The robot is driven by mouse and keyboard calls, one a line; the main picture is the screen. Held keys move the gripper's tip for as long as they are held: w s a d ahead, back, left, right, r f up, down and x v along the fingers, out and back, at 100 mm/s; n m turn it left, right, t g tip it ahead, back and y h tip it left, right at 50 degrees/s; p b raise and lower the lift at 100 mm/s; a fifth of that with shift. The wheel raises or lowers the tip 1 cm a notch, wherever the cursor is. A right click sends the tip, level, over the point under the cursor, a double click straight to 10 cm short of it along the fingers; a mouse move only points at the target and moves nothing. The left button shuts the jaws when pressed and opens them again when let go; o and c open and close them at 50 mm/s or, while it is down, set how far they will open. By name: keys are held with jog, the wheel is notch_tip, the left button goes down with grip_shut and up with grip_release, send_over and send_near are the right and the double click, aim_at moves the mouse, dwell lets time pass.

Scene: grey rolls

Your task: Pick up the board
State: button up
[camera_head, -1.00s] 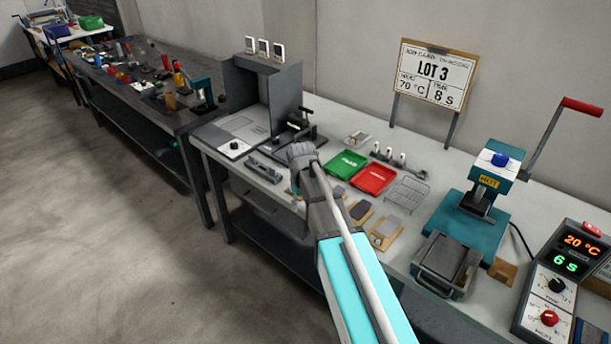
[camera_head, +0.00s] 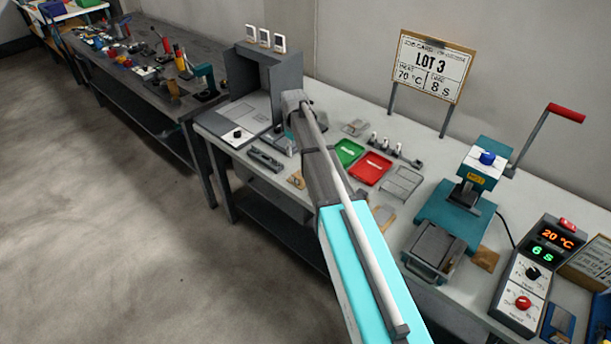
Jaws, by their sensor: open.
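Several small tan boards lie on the white bench, and I cannot tell which one is the board meant. One (camera_head: 297,180) lies just left of my arm. Another, with a grey pad on it (camera_head: 384,216), lies right of my arm and is partly covered by it. My arm crosses the middle of the view, and its end, with my gripper (camera_head: 293,112), is over the bench in front of the grey booth. My gripper is open. Its fingers are hard to make out, and I see nothing held.
Green (camera_head: 348,152) and red (camera_head: 371,167) trays and a wire rack (camera_head: 402,184) lie right of my arm. A teal press (camera_head: 466,200) and a control box (camera_head: 538,275) stand further right. The grey booth (camera_head: 262,85) stands behind my gripper. A LOT 3 sign (camera_head: 431,66) stands at the back.

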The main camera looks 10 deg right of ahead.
aim_at(296, 175)
jog(key=shift+f, duration=0.1)
notch_tip(296, 175, down, 8)
jog(key=b, duration=0.8)
jog(key=shift+f+b, duration=0.2)
jog(key=shift+b, duration=0.15)
jog(key=shift+w+f+b, duration=0.1)
jog(key=shift+f+b, duration=2.5)
grip_shut()
